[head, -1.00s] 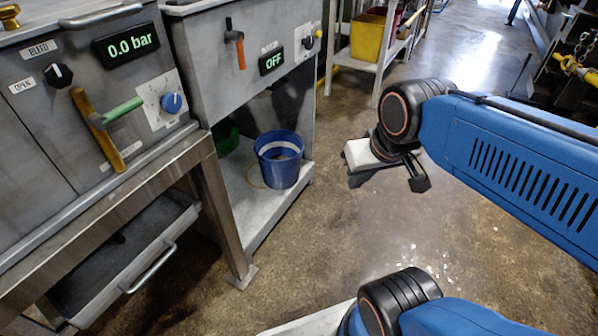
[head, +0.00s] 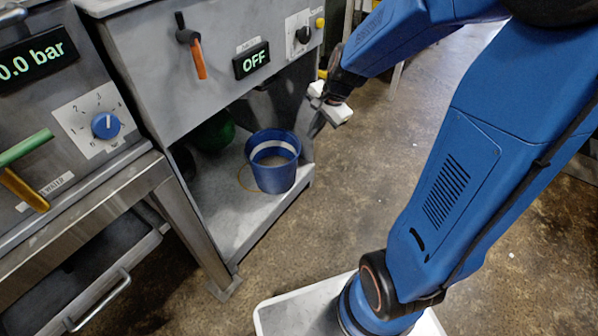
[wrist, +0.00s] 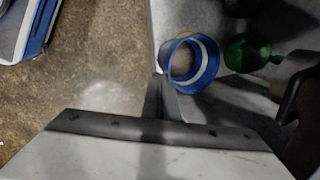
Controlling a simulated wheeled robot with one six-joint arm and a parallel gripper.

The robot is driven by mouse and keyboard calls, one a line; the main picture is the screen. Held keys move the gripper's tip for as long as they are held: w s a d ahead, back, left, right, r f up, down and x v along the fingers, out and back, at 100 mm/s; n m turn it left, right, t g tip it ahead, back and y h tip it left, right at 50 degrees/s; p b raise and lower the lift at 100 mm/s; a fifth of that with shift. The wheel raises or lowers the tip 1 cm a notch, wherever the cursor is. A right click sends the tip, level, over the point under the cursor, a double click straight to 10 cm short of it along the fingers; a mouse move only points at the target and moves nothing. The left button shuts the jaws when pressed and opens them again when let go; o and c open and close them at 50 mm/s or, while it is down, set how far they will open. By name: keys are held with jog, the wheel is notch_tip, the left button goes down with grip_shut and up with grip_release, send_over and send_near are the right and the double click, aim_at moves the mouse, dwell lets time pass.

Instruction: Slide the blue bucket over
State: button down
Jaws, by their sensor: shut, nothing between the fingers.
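The blue bucket (head: 274,162) stands upright on the low grey shelf (head: 232,222) under the machine with the OFF display, near the shelf's front right edge. It has a pale band inside its rim. My gripper (head: 318,124) is just right of the bucket in the head view, apart from it in the picture. In the wrist view the shut fingers (wrist: 160,98) point at the side of the bucket (wrist: 192,62), very close to it; I cannot tell whether they touch. Nothing is held.
A green round object (head: 214,132) sits behind the bucket on the shelf, also in the wrist view (wrist: 247,52). A yellowish ring mark lies on the shelf left of the bucket. The machine body (head: 160,75) overhangs the shelf. The floor right of the shelf is clear.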

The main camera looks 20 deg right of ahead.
jog(key=w+d+f+m, duration=0.2)
jog(key=w+f+m, duration=0.2)
jog(key=f, duration=0.5)
jog(key=w+d+f+m+g, duration=0.1)
jog(key=w+f+m, duration=0.25)
jog(key=f, duration=0.45)
jog(key=w+d+f+m, duration=0.25)
jog(key=f+m, duration=0.25)
jog(key=f, duration=0.4)
jog(key=w+a+f, duration=0.5)
jog(key=f, duration=0.4)
jog(key=shift+a, duration=0.15)
